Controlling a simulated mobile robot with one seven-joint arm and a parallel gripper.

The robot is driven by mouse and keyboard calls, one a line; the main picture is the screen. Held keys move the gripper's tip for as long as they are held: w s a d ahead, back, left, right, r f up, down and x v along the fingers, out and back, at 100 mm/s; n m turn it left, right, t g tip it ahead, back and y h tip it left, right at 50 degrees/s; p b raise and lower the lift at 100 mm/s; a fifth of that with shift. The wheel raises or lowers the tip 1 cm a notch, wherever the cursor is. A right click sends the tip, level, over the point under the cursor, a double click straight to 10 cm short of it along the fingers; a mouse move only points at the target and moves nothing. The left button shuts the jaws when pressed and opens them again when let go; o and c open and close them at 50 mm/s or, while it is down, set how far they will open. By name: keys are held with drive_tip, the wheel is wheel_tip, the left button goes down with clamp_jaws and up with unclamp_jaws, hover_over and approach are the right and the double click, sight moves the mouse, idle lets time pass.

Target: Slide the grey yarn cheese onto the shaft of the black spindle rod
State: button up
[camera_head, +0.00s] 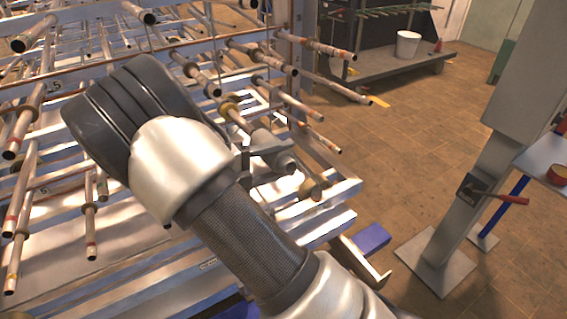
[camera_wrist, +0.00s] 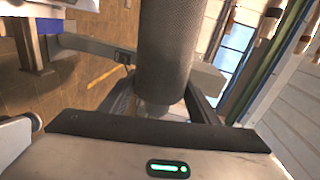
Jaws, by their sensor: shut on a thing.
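My gripper (camera_head: 270,162) is near the middle of the head view, beside the rods at the right end of the rack. It is shut on the grey yarn cheese (camera_head: 285,163), which shows as a small rounded grey end and is mostly hidden. In the wrist view, a grey textured cylinder (camera_wrist: 168,45) runs down from the top edge. I cannot tell there whether it is the cheese or my own link. I cannot pick out the black spindle rod for sure among the rack's rods.
A white metal rack (camera_head: 340,190) with several banded rods fills the left and centre. Rod ends stick out close to my gripper. A grey post (camera_head: 465,190) with a red handle stands at right. A white bucket (camera_head: 407,45) is at the back. Tiled floor is open between.

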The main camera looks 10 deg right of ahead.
drive_tip(key=shift+w+a+b, duration=0.25)
drive_tip(key=shift+w+b, duration=0.05)
drive_tip(key=shift+w, duration=0.55)
drive_tip(key=shift+f+b, duration=0.1)
drive_tip(key=shift+b, duration=0.5)
idle(1.0)
drive_tip(key=shift+w+a+f+b, duration=0.1)
drive_tip(key=shift+w+a+b, duration=0.2)
drive_tip(key=shift+w, duration=0.5)
drive_tip(key=shift+w+a+f+b, duration=0.1)
drive_tip(key=shift+w+a+b, duration=0.15)
drive_tip(key=shift+w, duration=0.5)
drive_tip(key=shift+w+a+b, duration=0.2)
drive_tip(key=shift+w+b, duration=0.15)
drive_tip(key=shift+w, duration=0.6)
drive_tip(key=shift+w+a, duration=0.15)
drive_tip(key=shift+w, duration=0.15)
drive_tip(key=shift+w+r+b, duration=0.1)
drive_tip(key=shift+w+b, duration=0.05)
drive_tip(key=shift+b, duration=0.2)
